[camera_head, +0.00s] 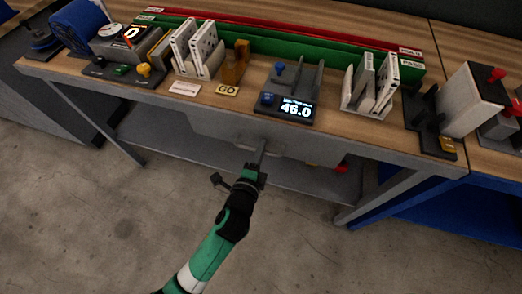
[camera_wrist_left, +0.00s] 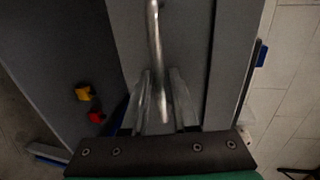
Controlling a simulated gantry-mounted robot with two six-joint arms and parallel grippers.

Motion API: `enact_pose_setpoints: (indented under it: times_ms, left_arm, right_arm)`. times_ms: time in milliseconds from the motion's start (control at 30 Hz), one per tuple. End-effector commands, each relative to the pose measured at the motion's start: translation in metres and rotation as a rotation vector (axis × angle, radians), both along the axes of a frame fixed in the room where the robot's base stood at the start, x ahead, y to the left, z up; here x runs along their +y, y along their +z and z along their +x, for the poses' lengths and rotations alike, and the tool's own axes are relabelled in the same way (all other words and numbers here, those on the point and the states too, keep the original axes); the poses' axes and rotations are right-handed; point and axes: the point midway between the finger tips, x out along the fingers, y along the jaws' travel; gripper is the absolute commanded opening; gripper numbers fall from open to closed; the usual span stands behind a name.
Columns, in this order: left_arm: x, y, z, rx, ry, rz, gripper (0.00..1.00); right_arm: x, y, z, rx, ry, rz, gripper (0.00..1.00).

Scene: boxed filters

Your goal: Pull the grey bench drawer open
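The grey drawer (camera_head: 219,127) sits under the front edge of the bench, and its front looks close to flush with that edge. Its metal bar handle (camera_head: 246,146) is on the front, partly hidden by my left gripper (camera_head: 261,155). In the left wrist view the drawer's grey front (camera_wrist_left: 187,45) fills the middle, and the handle (camera_wrist_left: 155,45) runs down between the two fingers of my left gripper (camera_wrist_left: 160,95). The fingers stand on either side of the bar with gaps visible, so the gripper looks open around it. My right gripper is not in view.
The wooden bench top (camera_head: 330,135) carries a scale display (camera_head: 290,108), a GO plate (camera_head: 228,90), racks of white filters (camera_head: 372,85) and a grey box (camera_head: 470,100). A grey lower shelf (camera_head: 180,145) lies beneath the drawer. The concrete floor in front is clear.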

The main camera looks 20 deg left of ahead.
Motion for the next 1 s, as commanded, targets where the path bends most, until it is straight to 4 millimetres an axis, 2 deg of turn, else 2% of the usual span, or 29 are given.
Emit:
enact_pose_setpoints:
  times_ms: [67,200,1000]
  left_arm:
    - [0.0,0.0001,-0.0003,0.0,0.0,0.0,0.25]
    - [0.0001,0.0001,-0.0004,0.0,0.0,0.0,0.0]
    - [0.0,0.0,-0.0006,0.0,0.001,0.0,0.0]
  right_arm:
    - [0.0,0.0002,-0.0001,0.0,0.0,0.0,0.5]
    - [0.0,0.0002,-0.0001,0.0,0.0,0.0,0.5]
    - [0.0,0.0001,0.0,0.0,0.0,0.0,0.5]
